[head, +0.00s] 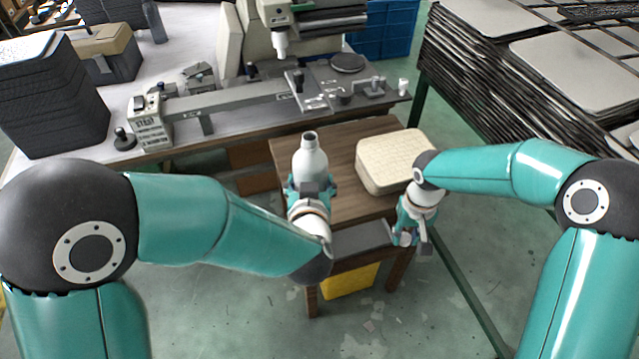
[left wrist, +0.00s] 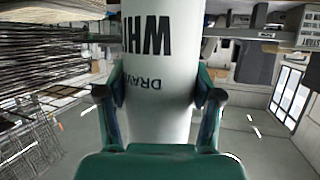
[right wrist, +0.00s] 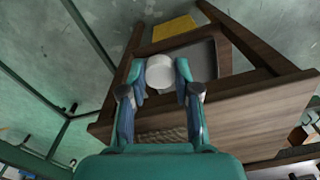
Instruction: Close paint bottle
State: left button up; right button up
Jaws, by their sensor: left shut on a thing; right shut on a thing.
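A white paint bottle (head: 310,162) stands upright in the head view, with its narrow neck open at the top and no cap on it. My left gripper (head: 312,187) is shut around its body. In the left wrist view the bottle (left wrist: 160,65) fills the space between the fingers, with black lettering upside down. My right gripper (head: 404,237) is to the right of the bottle and lower in the head view. It is shut on a round white cap (right wrist: 160,73), which shows between the fingertips in the right wrist view.
A small wooden table (head: 345,150) lies below the grippers, with a cream woven box (head: 392,160) at its right and a grey tray (head: 362,238) at its front. A yellow object (head: 350,281) is underneath. A bench with a machine (head: 255,105) stands behind; stacked panels (head: 500,80) are at right.

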pick_arm(q)
jog(key=w+a+f, duration=0.2)
jog(key=a+f, duration=0.3)
jog(key=a, duration=0.4)
jog(key=w+a+f, duration=0.2)
jog(key=a+f, duration=0.3)
jog(key=a, duration=0.4)
jog(key=shift+f, duration=0.4)
